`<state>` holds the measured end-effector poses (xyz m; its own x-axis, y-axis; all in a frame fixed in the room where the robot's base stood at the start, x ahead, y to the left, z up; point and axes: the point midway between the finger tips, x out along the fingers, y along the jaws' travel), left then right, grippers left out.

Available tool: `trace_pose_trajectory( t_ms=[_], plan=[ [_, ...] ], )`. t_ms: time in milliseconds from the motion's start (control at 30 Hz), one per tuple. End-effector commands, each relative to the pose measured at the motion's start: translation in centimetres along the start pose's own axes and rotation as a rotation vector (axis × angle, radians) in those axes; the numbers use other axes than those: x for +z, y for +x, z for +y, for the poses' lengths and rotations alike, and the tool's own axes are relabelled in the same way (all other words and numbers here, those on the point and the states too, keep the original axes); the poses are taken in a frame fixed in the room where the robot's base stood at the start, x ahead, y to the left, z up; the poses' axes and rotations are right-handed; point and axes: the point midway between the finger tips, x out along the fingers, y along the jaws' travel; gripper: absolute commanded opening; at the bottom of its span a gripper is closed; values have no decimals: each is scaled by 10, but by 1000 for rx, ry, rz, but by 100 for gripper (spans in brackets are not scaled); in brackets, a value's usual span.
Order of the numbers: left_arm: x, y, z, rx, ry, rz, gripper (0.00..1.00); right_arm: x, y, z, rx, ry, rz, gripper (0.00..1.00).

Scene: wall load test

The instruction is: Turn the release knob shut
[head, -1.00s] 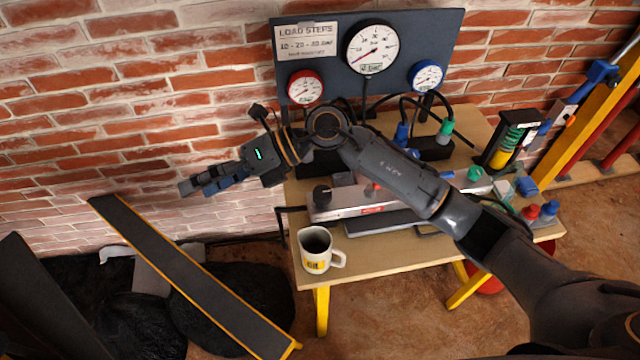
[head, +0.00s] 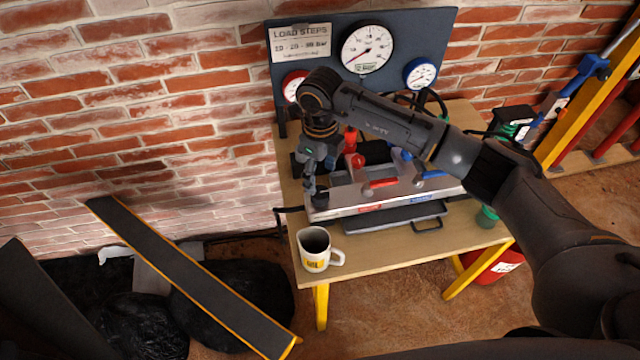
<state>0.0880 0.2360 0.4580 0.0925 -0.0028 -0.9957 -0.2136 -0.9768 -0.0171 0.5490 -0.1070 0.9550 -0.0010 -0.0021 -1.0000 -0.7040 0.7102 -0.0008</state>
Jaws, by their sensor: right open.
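The release knob (head: 320,202) is a small black knob on the left end of the grey metal pump block (head: 350,197), which stands on the wooden table. My right gripper (head: 314,187) points down over that end of the block, its open fingers at the knob. The fingers partly cover the knob, and I cannot tell whether they touch it or how far it is turned. My left gripper is not in view.
A white mug (head: 314,252) stands at the table's front left corner. Gauges (head: 367,49) sit on a dark panel (head: 430,40) behind, partly covered by my right arm. Red and blue handles (head: 380,183) lie to the knob's right. A ramp (head: 190,275) leans at left.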

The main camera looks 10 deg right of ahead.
Motion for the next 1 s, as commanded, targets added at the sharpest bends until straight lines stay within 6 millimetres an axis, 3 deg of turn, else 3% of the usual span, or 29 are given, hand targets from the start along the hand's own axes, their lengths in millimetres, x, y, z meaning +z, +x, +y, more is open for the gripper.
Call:
trace_pose_trajectory(
  t_ms=[300,733,1000],
  plan=[
    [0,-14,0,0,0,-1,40,0,50,1,2,0,0,65],
    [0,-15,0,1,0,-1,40,0,61,1,1,-1,-2,65],
    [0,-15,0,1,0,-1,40,0,61,1,1,-1,-2,11]
  ],
)
